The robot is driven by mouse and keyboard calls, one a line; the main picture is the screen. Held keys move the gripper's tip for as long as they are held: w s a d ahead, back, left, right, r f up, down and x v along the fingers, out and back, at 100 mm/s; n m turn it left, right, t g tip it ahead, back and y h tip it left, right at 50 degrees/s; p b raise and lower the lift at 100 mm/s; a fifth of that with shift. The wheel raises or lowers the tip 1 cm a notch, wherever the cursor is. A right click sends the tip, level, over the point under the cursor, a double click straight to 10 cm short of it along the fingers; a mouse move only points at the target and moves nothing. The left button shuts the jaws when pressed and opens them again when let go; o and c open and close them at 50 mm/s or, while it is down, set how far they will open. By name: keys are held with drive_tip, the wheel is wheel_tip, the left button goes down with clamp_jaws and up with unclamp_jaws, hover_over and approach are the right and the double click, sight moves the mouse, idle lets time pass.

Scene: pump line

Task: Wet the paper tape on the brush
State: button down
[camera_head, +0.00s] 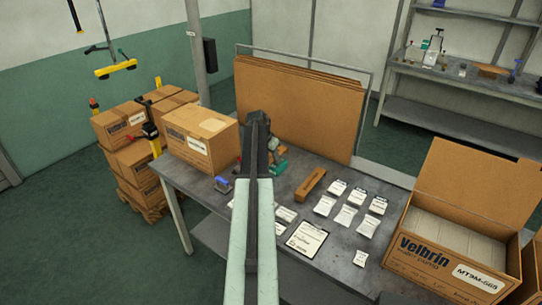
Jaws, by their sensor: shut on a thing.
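My arm rises through the middle of the head view and covers part of the bench. My gripper's fingers are hidden behind it, so I cannot see what is between them. A teal and dark device (279,165) on the bench shows just right of the arm, partly covered. It may be the tape dispenser, but I cannot make out its brush or any paper tape.
On the grey bench (400,181) are a closed carton (200,138), a brown block (311,183), several white packets (345,215), a clipboard (306,239) and an open carton (452,239). Flat cardboard sheets (310,105) stand at the back. Stacked cartons (120,130) stand left of the bench.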

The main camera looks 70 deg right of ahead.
sight(281, 149)
drive_tip(key=shift+f+b, duration=0.6)
idle(0.9)
drive_tip(key=shift+s+d+r, duration=0.1)
drive_tip(key=shift+s+d, duration=0.1)
drive_tip(key=shift+d, duration=0.45)
drive_tip(key=shift+s+d, duration=0.15)
drive_tip(key=shift+d, duration=0.45)
drive_tip(key=shift+d, duration=0.1)
drive_tip(key=shift+s+d, duration=0.2)
drive_tip(key=shift+d, duration=0.45)
drive_tip(key=shift+s+d, duration=0.15)
drive_tip(key=shift+d, duration=0.45)
drive_tip(key=shift+d, duration=0.1)
drive_tip(key=shift+s+d, duration=0.2)
drive_tip(key=shift+d, duration=0.4)
drive_tip(key=shift+s+d, duration=0.15)
drive_tip(key=shift+d, duration=0.4)
